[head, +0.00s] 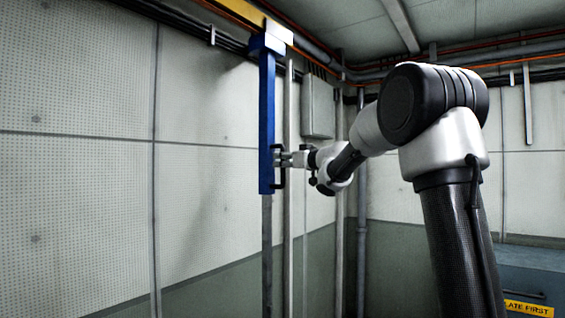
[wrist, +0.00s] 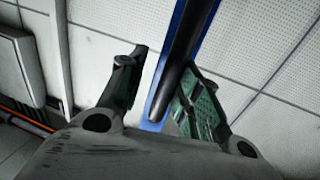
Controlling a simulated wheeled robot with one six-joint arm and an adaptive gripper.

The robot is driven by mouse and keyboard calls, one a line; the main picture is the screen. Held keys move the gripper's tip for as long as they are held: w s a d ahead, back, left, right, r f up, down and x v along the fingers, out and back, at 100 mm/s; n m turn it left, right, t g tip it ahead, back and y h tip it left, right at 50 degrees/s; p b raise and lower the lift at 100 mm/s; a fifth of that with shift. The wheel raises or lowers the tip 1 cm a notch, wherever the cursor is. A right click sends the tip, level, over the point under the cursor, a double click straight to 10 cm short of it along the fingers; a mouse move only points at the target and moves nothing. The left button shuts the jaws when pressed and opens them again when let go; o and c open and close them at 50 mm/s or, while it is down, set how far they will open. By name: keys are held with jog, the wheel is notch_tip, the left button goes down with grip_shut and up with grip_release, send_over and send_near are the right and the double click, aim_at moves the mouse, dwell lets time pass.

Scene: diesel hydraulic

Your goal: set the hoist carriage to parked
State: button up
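The hoist carriage is a blue block (head: 268,43) under a yellow overhead rail (head: 243,12), with a long blue bar (head: 266,110) hanging down from it. A black handle (head: 281,181) is on the lower right side of the bar. My gripper (head: 284,158) is at this handle. In the wrist view, the black handle (wrist: 178,75) runs between the two fingers of my gripper (wrist: 166,72), in front of the blue bar (wrist: 188,35). The fingers are apart. A gap shows on the left side of the handle; the right finger is close to it, and contact is unclear.
A grey wall box (head: 318,105) and vertical pipes (head: 361,210) stand behind my gripper. Panelled wall (head: 80,170) lies to the left of the bar. A yellow label (head: 527,308) on a blue-grey surface shows at the lower right.

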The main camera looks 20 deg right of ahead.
jog(key=shift+a, duration=0.1)
jog(key=v, duration=1.2)
